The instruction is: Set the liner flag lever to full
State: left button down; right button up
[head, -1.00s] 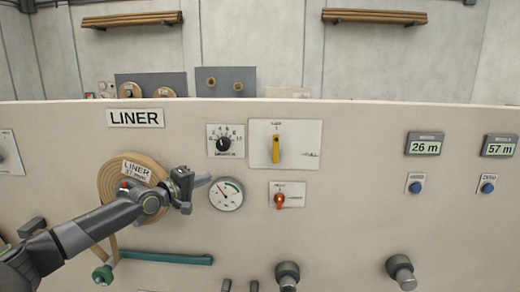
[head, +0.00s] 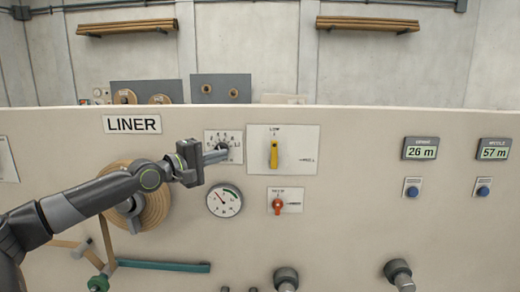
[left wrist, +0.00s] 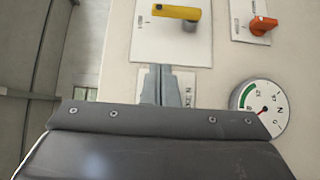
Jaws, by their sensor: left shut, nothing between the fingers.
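The yellow flag lever (head: 274,154) sits on a white plate (head: 300,142) right of the LINER sign. It stands upright, its handle pointing up toward a label that reads LOW. A small label at the plate's right is too blurred to read. My left gripper (head: 222,155) is shut and empty, left of the lever plate and in front of the scale dial. In the left wrist view its closed fingers (left wrist: 161,84) point at the plate's edge, and the yellow lever (left wrist: 176,13) is at the top, apart from them. My right gripper is not in view.
A red selector (head: 277,206) sits below the lever plate, with a round gauge (head: 224,200) to its left. The LINER sign (head: 132,124) is above a tan roll (head: 153,208) partly behind my arm. Two displays (head: 420,148) are at the right. Panel space right of the lever is clear.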

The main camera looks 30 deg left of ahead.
aim_at(274, 155)
pick_arm(q)
jog(key=d+p+x, duration=0.1)
jog(key=p+x, duration=0.1)
jog(key=x, duration=0.2)
jog(key=d+p+x, duration=0.1)
jog(key=p+x, duration=0.1)
jog(key=x, duration=0.2)
jog(key=d+p+x, duration=0.1)
jog(key=p+x, duration=0.1)
jog(key=x, duration=0.2)
jog(key=shift+s+f, duration=0.1)
dwell(0.6)
